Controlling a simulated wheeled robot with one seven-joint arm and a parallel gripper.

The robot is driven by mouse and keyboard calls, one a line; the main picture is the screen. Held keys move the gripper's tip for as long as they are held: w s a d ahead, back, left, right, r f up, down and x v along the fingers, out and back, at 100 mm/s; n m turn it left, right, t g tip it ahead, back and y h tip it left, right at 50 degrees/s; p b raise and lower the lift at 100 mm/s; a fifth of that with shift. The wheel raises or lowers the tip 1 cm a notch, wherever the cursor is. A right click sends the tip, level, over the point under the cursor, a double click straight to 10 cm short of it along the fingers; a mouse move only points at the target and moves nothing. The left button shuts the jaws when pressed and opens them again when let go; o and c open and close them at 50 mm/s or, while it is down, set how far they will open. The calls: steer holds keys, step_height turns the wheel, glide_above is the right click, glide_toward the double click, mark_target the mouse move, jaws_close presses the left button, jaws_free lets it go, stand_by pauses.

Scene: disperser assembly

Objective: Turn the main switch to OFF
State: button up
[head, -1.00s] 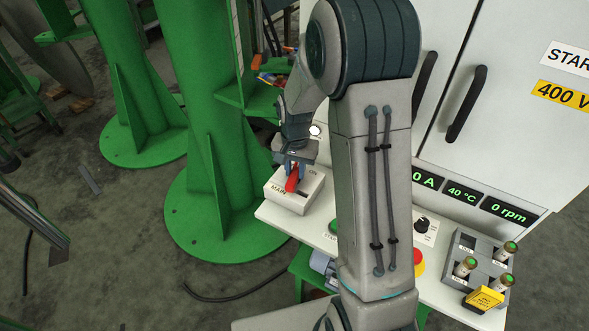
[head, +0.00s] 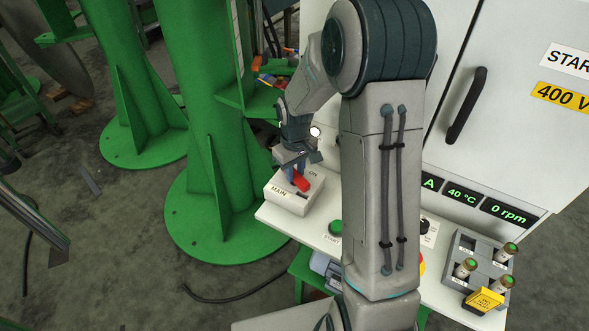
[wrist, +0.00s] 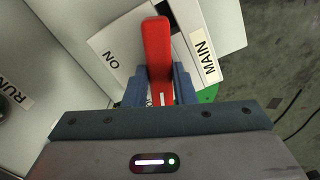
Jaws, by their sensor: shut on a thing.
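The main switch (head: 289,203) is a white box at the left end of the shelf, labelled MAIN and ON. Its red handle (head: 302,184) also shows in the wrist view (wrist: 156,45), lying between the ON label (wrist: 112,58) and the MAIN label (wrist: 204,58). My gripper (head: 293,176) is over the box, with its blue fingers on both sides of the handle in the wrist view (wrist: 160,88). It is shut on the handle. The handle's pivot is hidden by the gripper, and I see no OFF label.
A green START button (head: 335,227) sits right of the switch. A grey holder (head: 466,246) with several cylindrical parts and a yellow block (head: 484,300) stands at the shelf's right. The cabinet (head: 500,130) rises behind. A green column (head: 207,150) stands left.

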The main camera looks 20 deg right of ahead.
mark_target(295, 173)
steer(key=shift+n+p, duration=0.45)
steer(key=shift+n, duration=1.85)
steer(key=o, duration=1)
step_height(295, 173, up, 14)
steer(key=shift+f+p, duration=0.1)
steer(key=shift+p, duration=0.35)
